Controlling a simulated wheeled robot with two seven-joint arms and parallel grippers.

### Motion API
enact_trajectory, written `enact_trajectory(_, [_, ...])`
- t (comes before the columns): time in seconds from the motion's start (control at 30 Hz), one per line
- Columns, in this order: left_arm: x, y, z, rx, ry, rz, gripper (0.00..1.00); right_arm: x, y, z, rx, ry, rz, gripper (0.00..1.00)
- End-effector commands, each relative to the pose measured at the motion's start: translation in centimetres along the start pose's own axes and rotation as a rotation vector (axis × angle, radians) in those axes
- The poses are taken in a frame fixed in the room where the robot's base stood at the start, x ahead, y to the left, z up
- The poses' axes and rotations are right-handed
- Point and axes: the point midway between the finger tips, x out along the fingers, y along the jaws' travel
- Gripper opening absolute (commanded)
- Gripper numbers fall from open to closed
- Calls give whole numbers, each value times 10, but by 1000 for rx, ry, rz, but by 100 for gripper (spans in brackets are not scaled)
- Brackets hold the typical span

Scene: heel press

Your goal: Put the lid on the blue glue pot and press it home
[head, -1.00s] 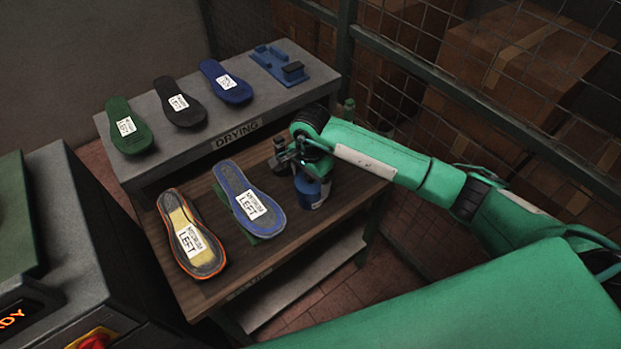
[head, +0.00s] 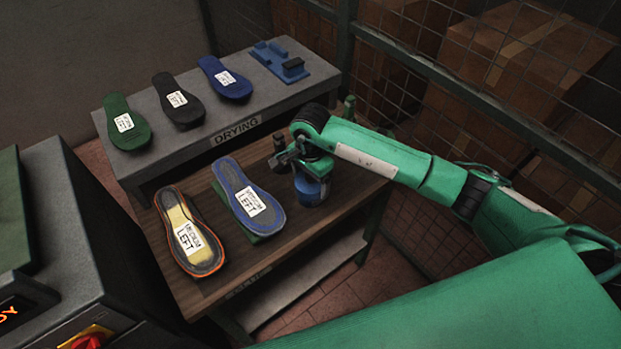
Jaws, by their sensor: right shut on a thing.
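The blue glue pot (head: 312,192) stands on the right end of the brown wooden bench top. My right gripper (head: 287,161) is directly over the pot, at its top, and partly covers it. It is shut on the lid, which is mostly hidden by the fingers and wrist. I cannot tell whether the lid touches the rim or sits level. My left gripper is not in view.
Two insoles labelled LEFT, one yellow and orange (head: 183,216) and one blue-grey (head: 236,180), lie left of the pot. A grey DRYING shelf (head: 190,148) behind holds several insoles and a blue fixture (head: 276,60). A mesh fence (head: 480,85) stands at the right.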

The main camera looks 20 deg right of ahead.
Motion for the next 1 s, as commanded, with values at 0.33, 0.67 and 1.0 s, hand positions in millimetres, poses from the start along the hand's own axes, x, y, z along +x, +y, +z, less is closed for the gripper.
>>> enact_trajectory(0.33, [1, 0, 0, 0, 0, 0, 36, 0, 0, 0, 0, 0, 0, 70])
enact_trajectory(0.67, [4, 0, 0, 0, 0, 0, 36, 1, 0, 0, 0, 0, 0, 70])
enact_trajectory(1.0, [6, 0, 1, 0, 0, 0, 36, 2, 0, 0, 0, 0, 0, 70])
